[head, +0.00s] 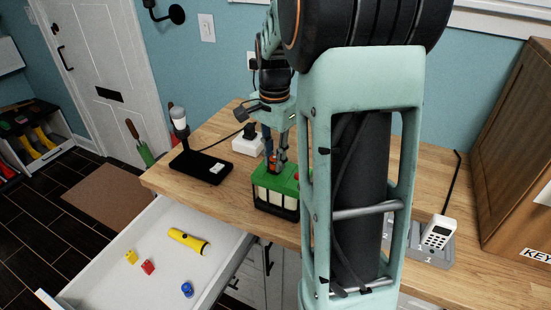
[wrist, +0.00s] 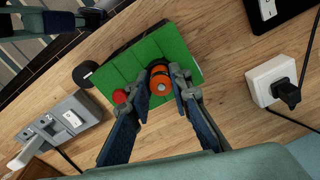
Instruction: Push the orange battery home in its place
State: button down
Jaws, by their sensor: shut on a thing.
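My gripper (wrist: 166,84) is shut on the battery, one finger on each side, pointing down at the green top of the battery holder (wrist: 183,45). In the head view my gripper (head: 275,160) is over the rear left part of the holder (head: 274,197). The fingers hide the battery's lower end, so I cannot tell how deep it sits.
A red knob (wrist: 120,96) is on the holder's top. A black lamp base (head: 202,167) and white power socket (head: 248,144) stand left and behind. A grey cradle with a white handset (head: 438,232) is at right. An open drawer (head: 150,270) holds a yellow flashlight (head: 188,241).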

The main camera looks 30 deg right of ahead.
aim_at(275, 174)
jog(key=f, duration=0.2)
jog(key=s+f, duration=0.1)
jog(key=shift+a+g, duration=0.25)
jog(key=shift+g, duration=0.05)
jog(key=c, duration=2.2)
grip_release()
jog(key=shift+s, duration=0.1)
jog(key=o, duration=0.3)
jog(key=shift+f, duration=0.1)
jog(key=shift+o, duration=1.2)
jog(key=shift+w+d+f, duration=0.2)
jog(key=shift+w+f, duration=0.1)
jog(key=shift+w, duration=0.45)
jog(key=shift+s+r, duration=0.15)
jog(key=shift+r, duration=0.15)
jog(key=shift+r, duration=0.1)
jog(key=shift+c, duration=0.5)
jog(key=shift+c, duration=0.9)
